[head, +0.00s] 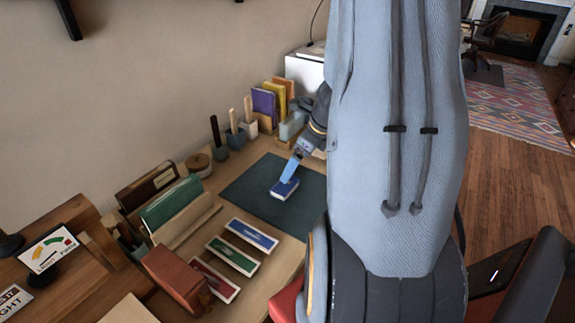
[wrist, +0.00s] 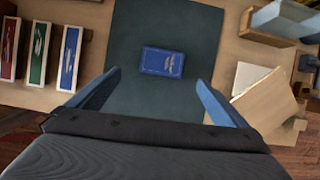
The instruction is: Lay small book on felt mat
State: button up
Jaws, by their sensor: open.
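The small blue book (wrist: 162,62) lies flat on the dark green felt mat (wrist: 130,95) in the wrist view. In the head view the small book (head: 284,189) rests on the felt mat (head: 250,187), just below my gripper. My gripper (wrist: 153,85) is open, with its blue fingers spread wider than the book and nothing between them. In the head view my gripper (head: 290,172) partly covers the book. In the wrist view its fingertips appear apart from the book.
Red, green and blue trays (head: 233,255) lie left of the mat. Upright books and a wooden rack (head: 175,210) stand further left. A holder with purple and yellow books (head: 270,103) stands behind the mat. My arm hides the desk's right side.

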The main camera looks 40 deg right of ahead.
jog(key=s+a+r+n+g, duration=0.1)
jog(key=s+a+r+n, duration=0.1)
jog(key=a+n, duration=0.6)
jog(key=s+a+r+n+g+h, duration=0.1)
jog(key=s+a+r+n, duration=0.2)
jog(key=a+n, duration=0.6)
jog(key=s+a+r+n, duration=0.2)
jog(key=a+r+n, duration=0.2)
jog(key=a+n, duration=0.4)
jog(key=n, duration=0.6)
jog(key=shift+s+a+n+g+h, duration=0.25)
jog(key=shift+s+n+g+h, duration=0.05)
jog(key=shift+s+n+g, duration=0.1)
jog(key=shift+f, duration=0.1)
